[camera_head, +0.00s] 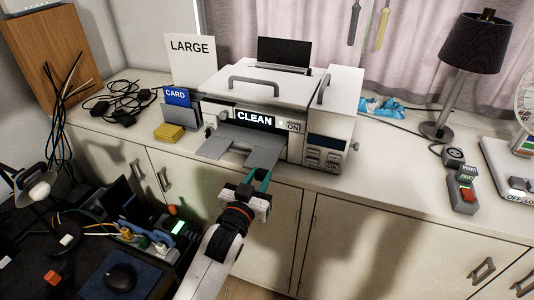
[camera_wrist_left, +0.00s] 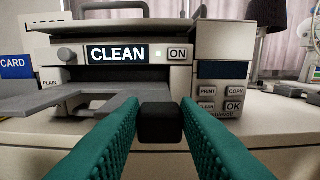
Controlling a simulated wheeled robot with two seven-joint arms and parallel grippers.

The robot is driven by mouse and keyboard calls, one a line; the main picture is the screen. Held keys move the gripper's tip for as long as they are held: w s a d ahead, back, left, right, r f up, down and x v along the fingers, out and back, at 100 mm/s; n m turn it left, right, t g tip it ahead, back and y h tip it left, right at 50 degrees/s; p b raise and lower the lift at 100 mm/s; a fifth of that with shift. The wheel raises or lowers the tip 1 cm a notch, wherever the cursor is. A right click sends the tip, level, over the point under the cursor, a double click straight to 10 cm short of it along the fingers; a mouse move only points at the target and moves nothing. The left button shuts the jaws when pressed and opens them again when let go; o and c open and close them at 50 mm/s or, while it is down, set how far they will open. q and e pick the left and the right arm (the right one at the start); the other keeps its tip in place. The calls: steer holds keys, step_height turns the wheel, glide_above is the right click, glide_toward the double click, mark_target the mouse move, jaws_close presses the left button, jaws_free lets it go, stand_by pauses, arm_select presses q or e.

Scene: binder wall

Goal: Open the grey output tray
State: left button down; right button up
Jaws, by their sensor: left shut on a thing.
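The white printer (camera_head: 330,95) stands on the cabinet top, with a lit CLEAN display (camera_head: 254,118) on its front. The grey output tray (camera_head: 262,150) sticks out below the display, over the counter's front edge. It also shows in the left wrist view (camera_wrist_left: 112,108). My left gripper (camera_head: 258,182) is at the tray's front end. In the left wrist view its green fingers are shut on a black block (camera_wrist_left: 161,123) at the tray's near end, apparently the tray's handle. My right gripper is not in view.
A yellow block (camera_head: 169,133) and a blue CARD holder (camera_head: 177,97) stand left of the printer. A lamp (camera_head: 470,60) and a small button box (camera_head: 462,190) are at the right. The counter between printer and button box is mostly clear.

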arm_select(q)
steer(key=shift+p+v, duration=0.3)
steer(key=shift+v, duration=1)
steer(key=c, duration=1.1)
jaws_free()
steer(key=shift+b+v, duration=1.2)
steer(key=shift+v, duration=4.8)
